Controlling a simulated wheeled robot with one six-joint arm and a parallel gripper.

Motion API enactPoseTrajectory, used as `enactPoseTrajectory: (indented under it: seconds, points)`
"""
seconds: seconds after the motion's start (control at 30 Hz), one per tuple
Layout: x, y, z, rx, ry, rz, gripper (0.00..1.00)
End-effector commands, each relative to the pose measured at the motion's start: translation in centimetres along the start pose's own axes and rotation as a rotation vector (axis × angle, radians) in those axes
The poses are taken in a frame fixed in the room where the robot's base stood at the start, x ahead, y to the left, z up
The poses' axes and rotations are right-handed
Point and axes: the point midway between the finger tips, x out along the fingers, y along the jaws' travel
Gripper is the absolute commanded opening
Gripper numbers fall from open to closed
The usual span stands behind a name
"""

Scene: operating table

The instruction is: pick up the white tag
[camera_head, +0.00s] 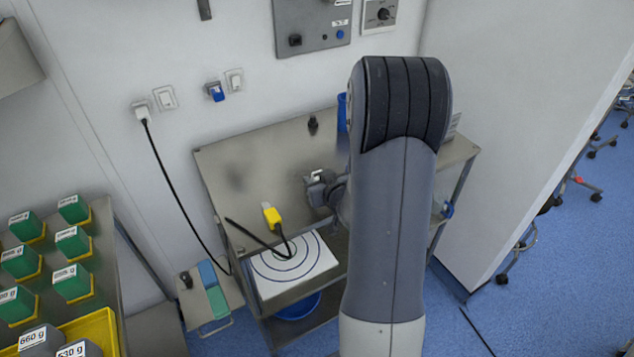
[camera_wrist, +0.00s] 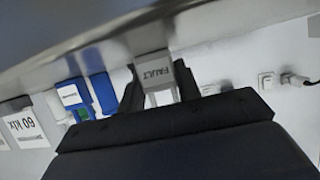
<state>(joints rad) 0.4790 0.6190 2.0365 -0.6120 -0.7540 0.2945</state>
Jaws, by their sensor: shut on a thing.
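The white tag (camera_wrist: 155,72), printed "FAULT", sits between the two dark fingers of my gripper (camera_wrist: 160,88) in the wrist view. My gripper is shut on it. In the head view my gripper (camera_head: 318,188) is over the steel table (camera_head: 240,160), left of my arm, with a small pale patch at its tips that looks like the tag. My arm hides part of the table's right side. I cannot tell from these views how high the tag is above the tabletop.
A yellow connector (camera_head: 271,215) with a black cable is at the table's front edge. A small black object (camera_head: 313,123) and a blue item (camera_head: 342,112) stand at the back. Green blocks (camera_head: 73,244) fill the left table. The table's left half is mostly bare.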

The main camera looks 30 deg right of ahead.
Motion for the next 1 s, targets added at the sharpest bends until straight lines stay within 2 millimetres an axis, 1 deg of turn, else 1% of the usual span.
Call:
enactPoseTrajectory:
  seconds: [0.17,0.27,0.37,0.6,0.7,0.83,1.0]
  points:
    - [-0.1,0.0,-0.2,-0.001,0.001,0.000,0.10]
    - [-0.3,0.0,-0.9,-0.002,0.002,0.000,0.10]
    - [-0.9,0.0,-2.2,-0.003,0.005,0.001,0.10]
    - [-2.7,0.0,-6.6,-0.003,0.005,0.000,0.10]
    - [-3.3,0.0,-8.0,-0.002,0.004,0.000,0.10]
    - [-3.7,0.0,-9.1,-0.002,0.002,-0.001,0.10]
    - [-3.9,0.0,-9.3,0.001,0.000,0.000,0.10]
